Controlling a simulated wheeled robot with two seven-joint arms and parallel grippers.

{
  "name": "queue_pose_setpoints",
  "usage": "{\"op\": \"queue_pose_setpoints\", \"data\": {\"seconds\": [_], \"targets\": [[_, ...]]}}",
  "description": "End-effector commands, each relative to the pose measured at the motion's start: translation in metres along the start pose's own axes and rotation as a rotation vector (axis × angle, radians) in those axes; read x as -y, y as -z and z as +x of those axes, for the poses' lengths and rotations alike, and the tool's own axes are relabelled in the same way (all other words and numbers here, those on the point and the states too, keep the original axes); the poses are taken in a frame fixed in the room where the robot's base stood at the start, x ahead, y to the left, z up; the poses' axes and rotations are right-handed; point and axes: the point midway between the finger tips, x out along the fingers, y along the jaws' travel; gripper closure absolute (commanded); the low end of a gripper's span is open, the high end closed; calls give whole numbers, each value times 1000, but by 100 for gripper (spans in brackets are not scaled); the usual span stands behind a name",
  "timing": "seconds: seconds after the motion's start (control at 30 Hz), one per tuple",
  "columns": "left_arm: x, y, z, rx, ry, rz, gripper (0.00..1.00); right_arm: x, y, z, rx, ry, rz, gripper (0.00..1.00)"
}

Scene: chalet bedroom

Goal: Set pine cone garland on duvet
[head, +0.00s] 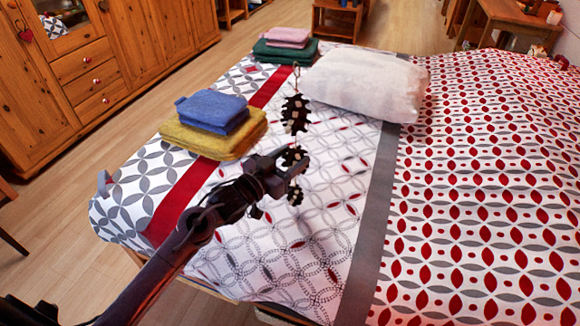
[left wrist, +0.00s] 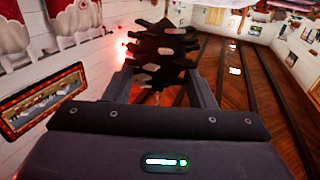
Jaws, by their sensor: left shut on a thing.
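The pine cone garland (head: 295,114) is a string of dark brown cones with pale scale tips. My left gripper (head: 286,166) is shut on it over the bed. In the head view one cone shows above the gripper and others show beside and below the fingers. A thin string rises from the top cone. In the left wrist view a dark cone (left wrist: 163,48) fills the space between the fingertips. The duvet (head: 285,250), white with grey and red patterns, lies behind the garland in the head view. Whether the garland touches it I cannot tell. My right gripper is not in view.
Blue folded towels (head: 212,112) lie on yellow ones (head: 205,141) on the bed's left. Pink towels (head: 288,36) lie on green ones (head: 283,52) near a white pillow (head: 365,84). A wooden cabinet (head: 75,70) stands at left. The near duvet is clear.

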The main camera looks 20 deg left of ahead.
Motion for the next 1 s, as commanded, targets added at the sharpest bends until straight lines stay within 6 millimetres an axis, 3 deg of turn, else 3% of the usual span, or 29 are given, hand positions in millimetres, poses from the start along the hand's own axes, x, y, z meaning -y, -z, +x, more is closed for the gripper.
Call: {"op": "queue_pose_setpoints", "data": {"seconds": [0.13, 0.3, 0.57, 0.6, 0.73, 1.0], "targets": [[0, -24, 0, 2, 1, -1, 74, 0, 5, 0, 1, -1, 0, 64], [0, -25, 0, -1, 0, 0, 74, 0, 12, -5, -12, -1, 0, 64], [0, -30, 0, 0, 0, 0, 74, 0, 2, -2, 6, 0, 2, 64], [0, -29, 0, 0, 0, 0, 45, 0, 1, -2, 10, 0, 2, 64], [0, -29, 0, 1, 0, 0, 28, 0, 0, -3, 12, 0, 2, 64], [0, -28, 0, 1, 0, 0, 28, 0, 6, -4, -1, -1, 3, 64]]}}
